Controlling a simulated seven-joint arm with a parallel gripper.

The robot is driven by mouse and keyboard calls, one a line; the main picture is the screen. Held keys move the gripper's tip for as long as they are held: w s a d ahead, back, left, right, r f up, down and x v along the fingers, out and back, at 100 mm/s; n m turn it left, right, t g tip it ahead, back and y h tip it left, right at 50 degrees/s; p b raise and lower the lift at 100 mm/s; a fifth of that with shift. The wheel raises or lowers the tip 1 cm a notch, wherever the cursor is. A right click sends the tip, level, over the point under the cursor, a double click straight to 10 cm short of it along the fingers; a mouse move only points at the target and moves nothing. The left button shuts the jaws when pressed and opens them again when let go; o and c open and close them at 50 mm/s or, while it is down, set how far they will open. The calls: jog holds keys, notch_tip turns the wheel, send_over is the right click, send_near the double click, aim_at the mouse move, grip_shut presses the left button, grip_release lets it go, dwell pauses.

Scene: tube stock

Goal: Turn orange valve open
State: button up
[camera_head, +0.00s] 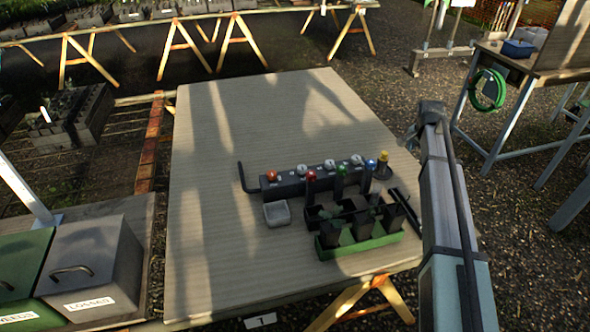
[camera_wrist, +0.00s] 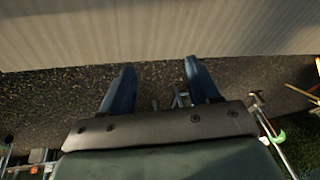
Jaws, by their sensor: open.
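The orange valve (camera_head: 271,175) is a small round knob at the left end of a dark manifold block (camera_head: 300,183) on the table, in the head view. A black pipe (camera_head: 241,178) bends up beside it. Further knobs in red, green, blue and white sit along or near the block. My gripper (camera_wrist: 157,72) shows in the wrist view with its two blue fingers apart and nothing between them. It is well away from the orange valve, which I cannot make out in the wrist view. In the head view my arm stands at the table's right side, and I cannot make out the fingers.
A small white dish (camera_head: 277,214) sits just in front of the manifold. A green tray (camera_head: 365,243) with dark pots stands at its front right. The left and far parts of the table (camera_head: 225,130) are clear.

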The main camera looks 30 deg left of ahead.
jog(key=s+a+r+n+g, duration=0.1)
jog(key=s+a+r, duration=0.1)
jog(key=s+a, duration=0.35)
jog(key=s+a+r, duration=0.1)
jog(key=s+a, duration=0.1)
jog(key=a, duration=0.7)
jog(key=s+a+r+n+g, duration=0.1)
jog(key=s+a+r, duration=0.15)
jog(key=a, duration=0.45)
jog(key=n+g, duration=0.2)
send_near(272, 173)
notch_tip(272, 173, down, 9)
jog(key=shift+r, duration=0.1)
jog(key=shift+c, duration=0.2)
jog(key=c, duration=1)
